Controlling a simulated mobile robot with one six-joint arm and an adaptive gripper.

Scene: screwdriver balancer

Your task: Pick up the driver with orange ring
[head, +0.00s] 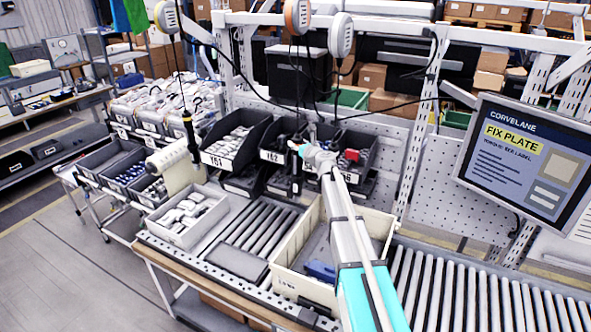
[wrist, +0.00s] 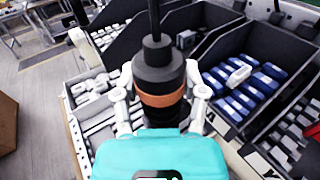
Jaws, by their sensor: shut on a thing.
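The driver with orange ring (wrist: 161,98) is a black cylinder hanging upright on a dark cable, with an orange-brown band around its body. It fills the middle of the wrist view. My gripper (wrist: 158,80) is shut on it, with one white finger on each side near the ring. In the head view the driver (head: 295,183) is small and dark below the end of my arm, in front of the grey bins, and my gripper partly hides it. Another driver (head: 188,125) hangs farther left, black with a yellowish band.
Balancer reels with yellow (head: 165,17), orange (head: 297,15) and white (head: 341,36) faces hang from the top rail. Dark parts bins (head: 238,140) line the back of the bench. A cream tote (head: 285,280) stands on the rollers under my arm. A screen (head: 525,160) is at right.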

